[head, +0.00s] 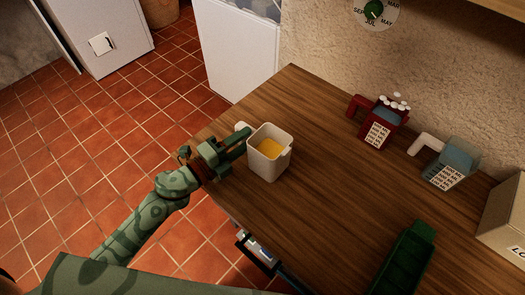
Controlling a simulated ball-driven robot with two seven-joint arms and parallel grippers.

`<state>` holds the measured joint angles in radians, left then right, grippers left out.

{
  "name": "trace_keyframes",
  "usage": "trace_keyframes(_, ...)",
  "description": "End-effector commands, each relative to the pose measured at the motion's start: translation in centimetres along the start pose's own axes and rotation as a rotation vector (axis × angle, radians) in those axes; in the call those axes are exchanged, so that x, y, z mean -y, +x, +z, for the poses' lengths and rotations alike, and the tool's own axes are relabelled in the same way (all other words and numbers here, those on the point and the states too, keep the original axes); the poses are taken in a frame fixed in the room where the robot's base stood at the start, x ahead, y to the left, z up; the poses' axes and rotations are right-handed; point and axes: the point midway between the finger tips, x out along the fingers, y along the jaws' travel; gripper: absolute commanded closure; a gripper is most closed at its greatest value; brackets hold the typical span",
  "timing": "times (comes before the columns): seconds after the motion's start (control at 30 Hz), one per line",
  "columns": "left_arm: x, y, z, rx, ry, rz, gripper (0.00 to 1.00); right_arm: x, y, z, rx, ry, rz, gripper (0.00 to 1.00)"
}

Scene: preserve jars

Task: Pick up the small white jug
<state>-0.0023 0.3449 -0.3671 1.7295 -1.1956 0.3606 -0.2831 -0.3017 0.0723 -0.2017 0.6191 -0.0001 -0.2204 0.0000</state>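The small white jug (282,165) stands upright on the wooden table (330,150), near its left edge. It is squarish and open at the top, with yellow-orange contents inside. A rounded white piece, seemingly its handle, shows at its upper left behind my gripper. My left gripper (237,141) reaches in from the left. Its green fingers are right beside the jug's left side, at the handle. I cannot tell whether they touch or grip the handle. My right gripper is not in view.
A dark red jug-like container (378,127) with white knobs and a grey-blue one (452,165) with a white handle stand towards the wall. A dark green ribbed object (405,262) lies at the front right. A beige box (504,215) is at the right edge. The middle table is clear.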

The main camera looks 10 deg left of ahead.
Motion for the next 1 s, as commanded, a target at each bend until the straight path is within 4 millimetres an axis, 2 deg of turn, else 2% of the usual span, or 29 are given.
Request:
trace_keyframes(0.2,0.5,3.5,0.7,0.001,0.000,-0.004,0.60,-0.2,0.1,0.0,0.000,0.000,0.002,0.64)
trace_keyframes(0.3,0.5,4.6,0.7,0.000,-0.001,-0.003,0.60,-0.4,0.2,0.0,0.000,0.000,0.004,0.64)
trace_keyframes(0.57,0.5,4.9,0.6,0.001,-0.001,-0.001,0.60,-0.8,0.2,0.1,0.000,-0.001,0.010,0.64)
trace_keyframes(0.7,0.5,4.9,0.6,0.001,-0.001,-0.001,0.99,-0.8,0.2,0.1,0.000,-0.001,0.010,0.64)
trace_keyframes(1.0,0.6,4.9,0.7,0.000,-0.001,-0.003,1.00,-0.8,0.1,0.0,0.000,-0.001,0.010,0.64)
